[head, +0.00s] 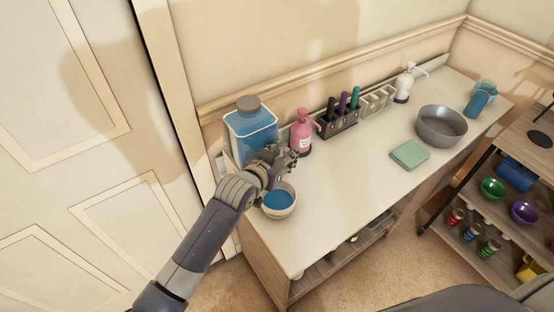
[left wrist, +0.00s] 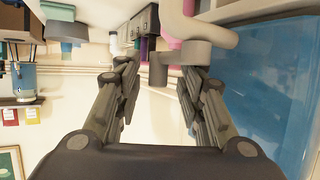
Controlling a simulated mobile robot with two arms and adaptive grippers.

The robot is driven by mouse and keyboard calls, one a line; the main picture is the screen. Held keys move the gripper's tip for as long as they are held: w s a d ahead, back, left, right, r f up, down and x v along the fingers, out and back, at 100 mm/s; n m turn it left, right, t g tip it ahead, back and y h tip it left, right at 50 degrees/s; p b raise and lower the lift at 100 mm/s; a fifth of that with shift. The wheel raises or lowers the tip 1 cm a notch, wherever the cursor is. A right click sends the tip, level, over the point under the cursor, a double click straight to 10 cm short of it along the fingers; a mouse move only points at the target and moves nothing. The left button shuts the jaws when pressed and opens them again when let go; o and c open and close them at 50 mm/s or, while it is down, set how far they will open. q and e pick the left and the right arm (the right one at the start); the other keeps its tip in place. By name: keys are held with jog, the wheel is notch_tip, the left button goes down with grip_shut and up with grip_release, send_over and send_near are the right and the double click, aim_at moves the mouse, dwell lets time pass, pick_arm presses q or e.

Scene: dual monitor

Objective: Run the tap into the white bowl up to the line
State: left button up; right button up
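A clear water tank (head: 251,135) with blue water and a grey lid stands at the table's left end. The white bowl (head: 280,212) stands in front of it and holds blue water. I cannot make out a line in the bowl. My left gripper (head: 287,155) is at the tank's front, above and behind the bowl, and hides the tap in the head view. In the left wrist view, the grey tap (left wrist: 203,52) sits beside the blue tank (left wrist: 265,90). My left fingers (left wrist: 160,80) are apart, with a grey tap part near their tips. My right gripper is not in view.
A pink pump bottle (head: 301,134) stands close to my left gripper. A marker holder (head: 340,124), white pump bottle (head: 404,85), grey bowl (head: 441,126) and green cloth (head: 410,155) are farther right. The table's front middle (head: 335,205) is clear.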

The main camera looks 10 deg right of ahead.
pick_arm(q)
jog(key=v, duration=0.6)
jog(key=shift+s, duration=0.25)
dwell(0.3)
